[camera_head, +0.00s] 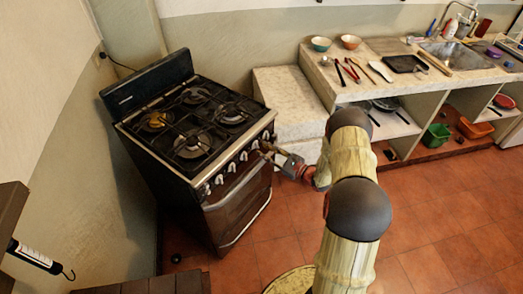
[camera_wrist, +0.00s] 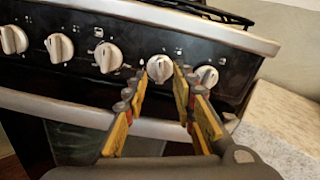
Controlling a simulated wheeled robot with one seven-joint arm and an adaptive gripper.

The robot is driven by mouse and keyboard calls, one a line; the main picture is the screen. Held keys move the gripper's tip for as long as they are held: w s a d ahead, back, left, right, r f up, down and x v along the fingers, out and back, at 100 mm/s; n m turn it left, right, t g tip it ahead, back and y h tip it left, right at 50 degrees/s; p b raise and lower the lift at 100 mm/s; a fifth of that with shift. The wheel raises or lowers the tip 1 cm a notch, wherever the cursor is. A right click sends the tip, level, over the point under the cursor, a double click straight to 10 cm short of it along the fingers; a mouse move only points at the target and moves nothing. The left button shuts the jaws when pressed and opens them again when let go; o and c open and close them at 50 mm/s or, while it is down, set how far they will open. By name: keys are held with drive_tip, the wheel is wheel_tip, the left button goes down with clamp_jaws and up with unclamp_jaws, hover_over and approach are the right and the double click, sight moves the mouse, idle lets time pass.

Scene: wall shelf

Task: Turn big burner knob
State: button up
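The stove (camera_head: 195,125) stands against the wall at the left in the head view, with a row of pale knobs along its dark front panel. In the wrist view several knobs show: one at the left edge (camera_wrist: 13,40), one beside it (camera_wrist: 59,47), a larger-looking one (camera_wrist: 108,57), one between my finger lines (camera_wrist: 159,68) and one at the right (camera_wrist: 207,76). My gripper (camera_wrist: 161,84) is open, its yellow-padded fingers spread on either side of the fourth of these knobs. In the head view my gripper (camera_head: 272,152) is at the panel's right part. I cannot tell whether the fingers touch the knob.
The oven door handle (camera_head: 238,188) runs below the knobs. A pale low counter block (camera_head: 285,95) stands close to the stove's right side. A longer counter with utensils (camera_head: 350,70) and a sink (camera_head: 455,55) lies farther right. The tiled floor (camera_head: 430,225) is clear at the right.

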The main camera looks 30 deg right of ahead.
drive_tip(key=shift+x, duration=1.05)
drive_tip(key=shift+c, duration=1.4)
drive_tip(key=c, duration=0.4)
clamp_jaws()
